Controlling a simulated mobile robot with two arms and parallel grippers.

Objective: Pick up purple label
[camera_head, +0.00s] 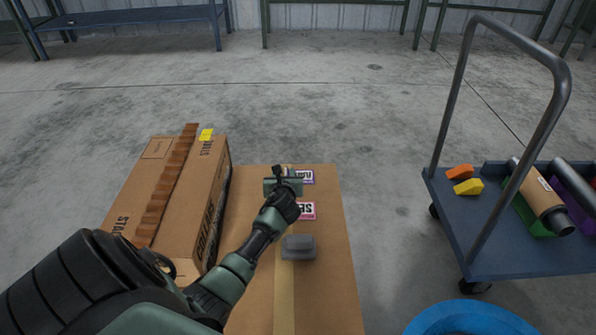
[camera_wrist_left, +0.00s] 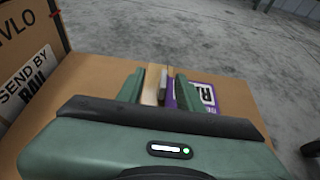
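The purple label (camera_head: 306,177) lies flat on the brown cardboard box top (camera_head: 325,240), near its far edge. My left gripper (camera_head: 283,183) is just left of the label in the head view, over the tape strip. In the wrist view my left gripper (camera_wrist_left: 160,85) has its two green fingers apart, with the tape and a small pale strip between them. The right finger overlaps the label's left side; I cannot tell whether they touch. My right gripper is not in view.
A pink label (camera_head: 308,211) and a grey block (camera_head: 298,247) lie nearer on the same box. A taller carton (camera_head: 209,200) stands to the left, with a yellow piece (camera_head: 206,134) on top. A blue trolley (camera_head: 520,245) with colored parts stands right.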

